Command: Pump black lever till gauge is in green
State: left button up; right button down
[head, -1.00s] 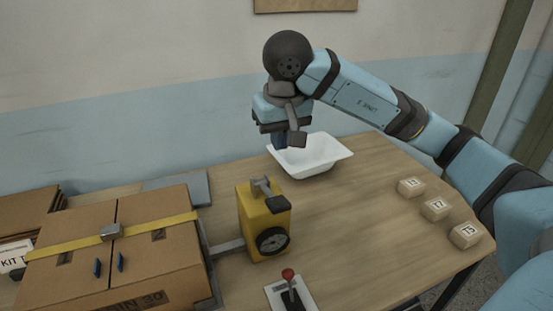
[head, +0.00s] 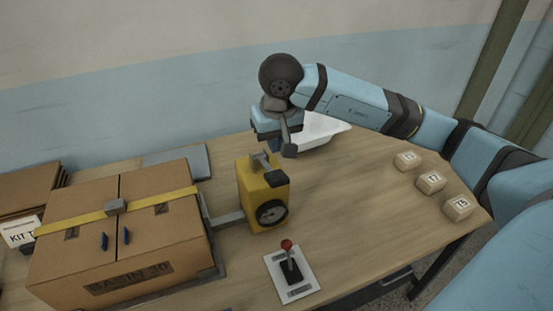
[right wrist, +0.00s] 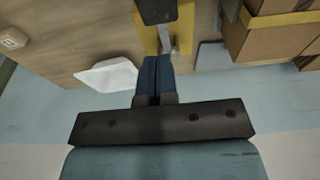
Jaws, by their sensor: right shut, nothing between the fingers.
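A yellow pump box (head: 251,201) stands on the table, with a round dark gauge (head: 271,213) on its front. The gauge's needle and colours are too small to read. A black lever (head: 277,178) on a grey arm sticks out at the top of the box. My right gripper (head: 274,149) is shut and empty, pointing down just behind the lever and above the box. In the right wrist view its blue fingers (right wrist: 153,58) are together, and the black lever (right wrist: 156,10) lies beyond their tips. My left gripper is not in view.
A cardboard box (head: 80,255) with a yellow strap stands left. A red-knobbed stick on a white plate (head: 309,271) lies in front. A white tub (head: 328,130) is behind my gripper. Numbered blocks (head: 430,183) sit right. The middle right of the table (head: 360,210) is clear.

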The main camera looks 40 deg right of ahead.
jog(key=p, duration=0.1)
send_over(276, 173)
notch_tip(276, 173, down, 4)
jog(key=shift+s+a+f, duration=0.1)
jog(key=shift+s+f, duration=0.25)
jog(key=shift+f, duration=0.5)
jog(key=shift+f, duration=0.1)
